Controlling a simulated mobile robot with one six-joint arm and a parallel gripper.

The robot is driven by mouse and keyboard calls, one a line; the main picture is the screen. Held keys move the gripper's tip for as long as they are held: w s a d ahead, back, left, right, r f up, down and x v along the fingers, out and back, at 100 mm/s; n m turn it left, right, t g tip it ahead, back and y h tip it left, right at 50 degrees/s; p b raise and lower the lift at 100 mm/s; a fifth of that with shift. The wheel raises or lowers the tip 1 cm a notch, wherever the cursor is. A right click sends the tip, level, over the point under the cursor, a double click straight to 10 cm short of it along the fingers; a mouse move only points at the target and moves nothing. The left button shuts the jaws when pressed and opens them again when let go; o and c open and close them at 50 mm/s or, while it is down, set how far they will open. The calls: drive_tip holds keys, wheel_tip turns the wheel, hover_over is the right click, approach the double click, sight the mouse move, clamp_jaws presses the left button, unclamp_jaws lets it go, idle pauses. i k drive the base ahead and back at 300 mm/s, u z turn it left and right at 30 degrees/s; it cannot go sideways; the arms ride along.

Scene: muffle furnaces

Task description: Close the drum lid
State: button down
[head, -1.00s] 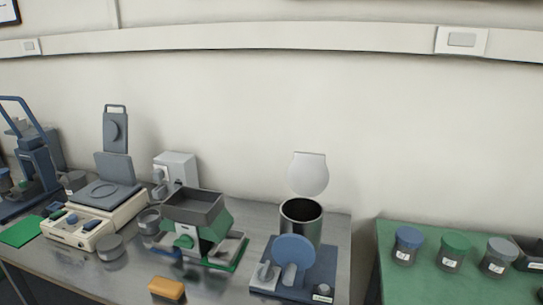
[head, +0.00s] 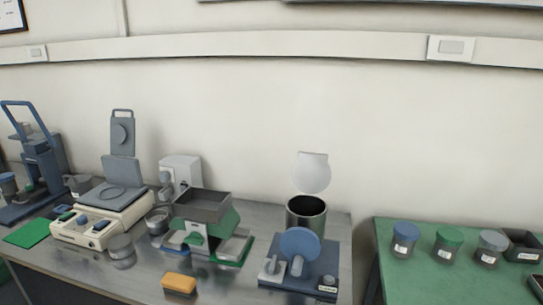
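The drum (head: 306,213) is a shiny metal cylinder with a dark open mouth, near the right end of the grey metal table. Its round whitish lid (head: 312,173) stands upright above the back of the rim, so the drum is open. A blue disc on a blue base (head: 299,244) stands in front of the drum and hides its lower part. My gripper is not in view.
A green hopper device (head: 205,215) and an orange block (head: 179,283) are left of the drum. A cream machine (head: 95,228) stands farther left. A green table (head: 410,285) with several lidded jars is at the right, across a gap.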

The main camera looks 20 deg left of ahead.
sight(311, 174)
drive_tip(key=u, duration=0.05)
drive_tip(key=k, duration=0.2)
drive_tip(key=u, duration=2.55)
drive_tip(key=k, duration=0.65)
drive_tip(key=z, duration=0.25)
drive_tip(key=i, duration=1.45)
drive_tip(key=u, duration=0.05)
